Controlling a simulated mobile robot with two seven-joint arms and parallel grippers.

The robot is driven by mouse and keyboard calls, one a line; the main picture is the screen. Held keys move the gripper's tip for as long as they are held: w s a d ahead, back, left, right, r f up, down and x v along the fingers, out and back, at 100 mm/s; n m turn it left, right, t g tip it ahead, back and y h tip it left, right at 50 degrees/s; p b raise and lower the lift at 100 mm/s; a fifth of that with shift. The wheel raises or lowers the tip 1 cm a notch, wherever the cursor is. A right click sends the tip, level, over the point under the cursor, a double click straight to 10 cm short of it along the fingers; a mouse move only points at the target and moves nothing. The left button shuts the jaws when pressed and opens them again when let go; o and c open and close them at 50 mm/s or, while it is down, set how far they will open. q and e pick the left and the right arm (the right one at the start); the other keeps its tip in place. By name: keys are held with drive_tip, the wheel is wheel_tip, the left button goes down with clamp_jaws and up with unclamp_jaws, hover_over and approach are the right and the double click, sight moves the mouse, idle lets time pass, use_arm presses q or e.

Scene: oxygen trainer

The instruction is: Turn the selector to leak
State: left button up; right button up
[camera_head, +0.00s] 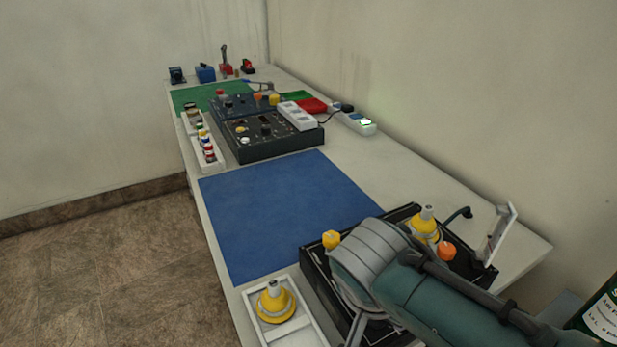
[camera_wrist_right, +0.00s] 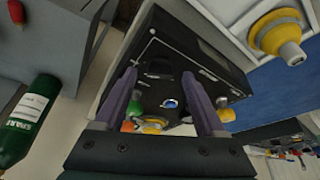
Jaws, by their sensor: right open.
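The black trainer box (camera_head: 312,262) stands at the near end of the table, with yellow and orange knobs on top; my right arm covers much of its panel. In the right wrist view the same box (camera_wrist_right: 205,55) fills the middle. A dark round knob (camera_wrist_right: 158,69), possibly the selector, lies between the fingertips of my right gripper (camera_wrist_right: 159,76). Its purple fingers are spread apart and hold nothing. Whether they touch the knob is unclear, and its setting cannot be read. A green knob (camera_wrist_right: 138,109) and a blue-ringed part (camera_wrist_right: 170,103) sit nearer the wrist. My left gripper is out of view.
A white tray (camera_head: 254,317) with a yellow fitting (camera_head: 275,303) sits left of the box. A blue mat (camera_head: 270,215) lies clear beyond it. Another black panel (camera_head: 280,148) stands farther back. A green bottle (camera_head: 600,318) is at the right edge.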

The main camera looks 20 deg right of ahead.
drive_tip(key=p+v, duration=0.2)
drive_tip(key=v, duration=0.7)
drive_tip(key=shift+r+p, duration=0.2)
drive_tip(key=shift+p, duration=0.1)
